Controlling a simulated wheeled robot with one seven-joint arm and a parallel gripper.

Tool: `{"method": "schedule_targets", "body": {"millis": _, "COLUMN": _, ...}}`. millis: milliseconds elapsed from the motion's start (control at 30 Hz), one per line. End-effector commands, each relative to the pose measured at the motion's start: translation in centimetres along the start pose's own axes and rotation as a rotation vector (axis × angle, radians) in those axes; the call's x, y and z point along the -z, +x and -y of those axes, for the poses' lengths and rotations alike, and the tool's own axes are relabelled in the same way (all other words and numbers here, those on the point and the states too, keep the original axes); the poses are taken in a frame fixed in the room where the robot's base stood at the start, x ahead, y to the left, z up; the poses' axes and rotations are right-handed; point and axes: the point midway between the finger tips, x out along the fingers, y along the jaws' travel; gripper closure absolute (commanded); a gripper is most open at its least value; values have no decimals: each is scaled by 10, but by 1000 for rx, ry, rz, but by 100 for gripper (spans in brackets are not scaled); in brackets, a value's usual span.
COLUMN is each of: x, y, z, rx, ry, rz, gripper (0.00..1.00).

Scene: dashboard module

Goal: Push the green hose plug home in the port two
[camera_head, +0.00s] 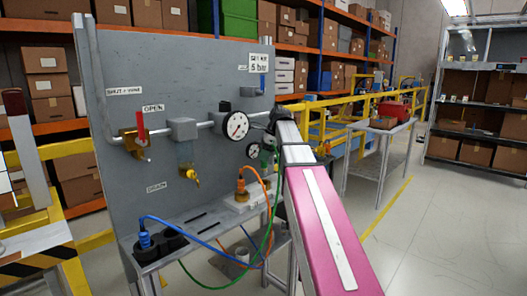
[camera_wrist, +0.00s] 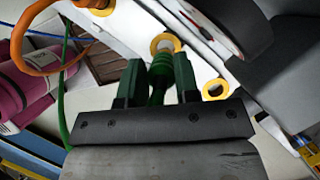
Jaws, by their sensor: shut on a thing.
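The green hose plug (camera_wrist: 160,72) is between the two fingers of my gripper (camera_wrist: 158,62) in the wrist view, and the gripper is shut on it. The plug's ribbed end is at a yellow-ringed port (camera_wrist: 165,41) on the white port block; I cannot tell whether it touches or enters the port. The block also shows in the head view (camera_head: 237,202). There my gripper (camera_head: 270,148) is above and right of the block, partly hidden by my arm. The green hose (camera_head: 264,243) hangs down from it. Port numbers are not readable.
An orange plug (camera_head: 241,183) with its hose stands in the block, left of the gripper. Another yellow-ringed port (camera_wrist: 215,88) is empty to the right. A blue plug (camera_head: 145,240) sits at the bench's left. Pressure gauges (camera_head: 235,127) and valves are on the grey panel (camera_head: 115,85).

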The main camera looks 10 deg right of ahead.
Motion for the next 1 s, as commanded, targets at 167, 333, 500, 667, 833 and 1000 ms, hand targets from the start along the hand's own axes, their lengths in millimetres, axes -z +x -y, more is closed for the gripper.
{"method": "schedule_targets", "body": {"millis": 167, "x": 6, "y": 13, "z": 0, "rx": -1, "ry": 1, "rz": 0, "gripper": 97}}
{"method": "schedule_targets", "body": {"millis": 333, "x": 8, "y": 18, "z": 0, "rx": -1, "ry": 0, "rz": 0, "gripper": 97}}
{"method": "schedule_targets", "body": {"millis": 500, "x": 8, "y": 19, "z": 0, "rx": 0, "ry": 0, "rz": 0, "gripper": 97}}
{"method": "schedule_targets", "body": {"millis": 667, "x": 8, "y": 19, "z": 0, "rx": 0, "ry": 0, "rz": 0, "gripper": 97}}
{"method": "schedule_targets", "body": {"millis": 833, "x": 8, "y": 19, "z": 0, "rx": 1, "ry": 3, "rz": 0, "gripper": 97}}
{"method": "schedule_targets", "body": {"millis": 1000, "x": 8, "y": 19, "z": 0, "rx": 2, "ry": 4, "rz": 0, "gripper": 97}}
